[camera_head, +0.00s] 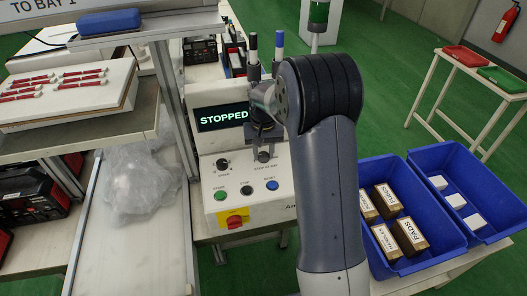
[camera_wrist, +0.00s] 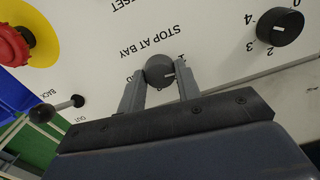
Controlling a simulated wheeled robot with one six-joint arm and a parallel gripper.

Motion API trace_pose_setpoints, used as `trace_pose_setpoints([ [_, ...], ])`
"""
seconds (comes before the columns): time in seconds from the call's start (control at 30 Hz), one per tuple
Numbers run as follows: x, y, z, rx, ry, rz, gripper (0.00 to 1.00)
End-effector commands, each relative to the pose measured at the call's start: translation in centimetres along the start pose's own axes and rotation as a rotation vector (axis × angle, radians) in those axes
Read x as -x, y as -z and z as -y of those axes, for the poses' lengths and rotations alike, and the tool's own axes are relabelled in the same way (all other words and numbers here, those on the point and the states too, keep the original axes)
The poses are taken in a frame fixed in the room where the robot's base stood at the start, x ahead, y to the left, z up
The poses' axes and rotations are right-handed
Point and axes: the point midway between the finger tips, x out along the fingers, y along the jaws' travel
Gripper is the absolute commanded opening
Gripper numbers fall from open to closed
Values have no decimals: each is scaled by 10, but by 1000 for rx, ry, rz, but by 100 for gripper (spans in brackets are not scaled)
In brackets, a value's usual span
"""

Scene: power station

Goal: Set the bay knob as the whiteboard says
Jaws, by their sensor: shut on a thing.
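The STOP AT BAY knob (camera_wrist: 159,71) is dark and round. It sits between the two fingertips of my gripper (camera_wrist: 160,85), which is shut on it. The knob's white pointer faces right in the wrist view, towards a partly hidden numeral that looks like 1. The panel lettering appears upside down there. In the head view my gripper (camera_head: 264,152) is at the control panel (camera_head: 213,170), and my arm covers part of it. The display (camera_head: 222,116) reads STOPPED. The whiteboard (camera_head: 30,20) at top left shows "TO BAY 1"; its upper text is cut off.
A second knob (camera_wrist: 280,27) with numerals is at the right in the wrist view. A red emergency-stop knob (camera_wrist: 12,46) and a small toggle lever (camera_wrist: 60,109) are at the left. Blue bins (camera_head: 405,262) with boxes stand right of my arm. A shelf upright (camera_head: 172,90) stands left.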

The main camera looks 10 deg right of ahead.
Motion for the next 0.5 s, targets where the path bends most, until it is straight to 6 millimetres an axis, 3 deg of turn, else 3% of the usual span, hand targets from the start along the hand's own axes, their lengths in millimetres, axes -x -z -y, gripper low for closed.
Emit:
trace_pose_setpoints([
  [0.5,1,1,0,135,0,-3,9],
])
